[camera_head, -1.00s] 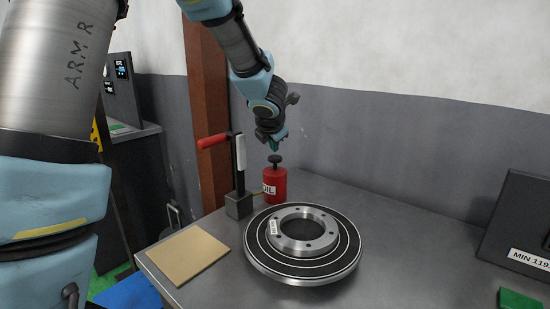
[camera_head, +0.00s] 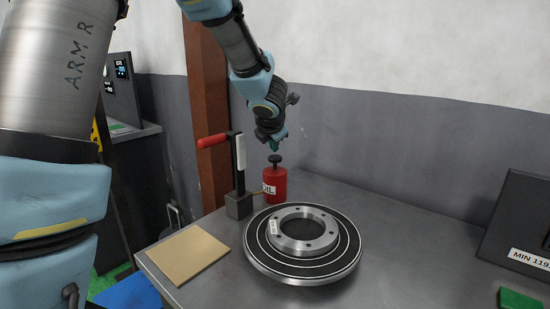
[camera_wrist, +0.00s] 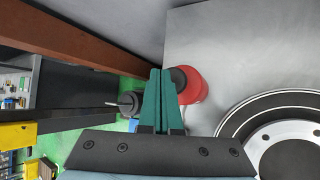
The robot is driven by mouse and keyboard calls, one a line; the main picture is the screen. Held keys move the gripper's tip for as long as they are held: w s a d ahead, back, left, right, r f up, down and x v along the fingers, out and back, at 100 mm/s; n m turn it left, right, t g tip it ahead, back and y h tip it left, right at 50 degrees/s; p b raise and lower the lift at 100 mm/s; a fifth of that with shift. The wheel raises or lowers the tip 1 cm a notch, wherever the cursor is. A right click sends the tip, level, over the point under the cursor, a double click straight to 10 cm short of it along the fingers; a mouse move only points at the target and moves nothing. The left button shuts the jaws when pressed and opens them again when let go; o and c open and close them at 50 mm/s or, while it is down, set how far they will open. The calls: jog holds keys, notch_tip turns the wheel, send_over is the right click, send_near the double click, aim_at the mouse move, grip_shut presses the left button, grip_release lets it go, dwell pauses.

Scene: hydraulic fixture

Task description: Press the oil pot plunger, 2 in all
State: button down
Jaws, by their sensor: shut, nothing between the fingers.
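The red oil pot (camera_head: 275,186) stands upright on the grey bench behind the round plate, with part of a white OIL label showing. Its black plunger knob (camera_head: 275,159) stands up above the pot. My gripper (camera_head: 274,146) is shut and empty, pointing down just above the knob, with a small gap in the head view. In the wrist view, the shut green fingers (camera_wrist: 160,75) lie beside the dark knob (camera_wrist: 178,78) and the red pot (camera_wrist: 194,87); the fingers partly cover the knob.
A round metal fixture (camera_head: 258,265) sits in front. A tan board (camera_head: 187,256) lies at the front left.

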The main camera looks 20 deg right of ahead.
aim_at(274, 157)
jog(key=shift+f, duration=0.4)
jog(key=shift+f+b, duration=1.1)
jog(key=shift+b, duration=0.15)
dwell(0.9)
jog(key=shift+r, duration=0.1)
jog(key=shift+r+p, duration=1.4)
jog(key=shift+p, duration=0.1)
jog(key=shift+r, duration=0.1)
notch_tip(274, 157, up, 5)
jog(key=p, duration=0.5)
dwell(2.0)
jog(key=shift+r, duration=1.85)
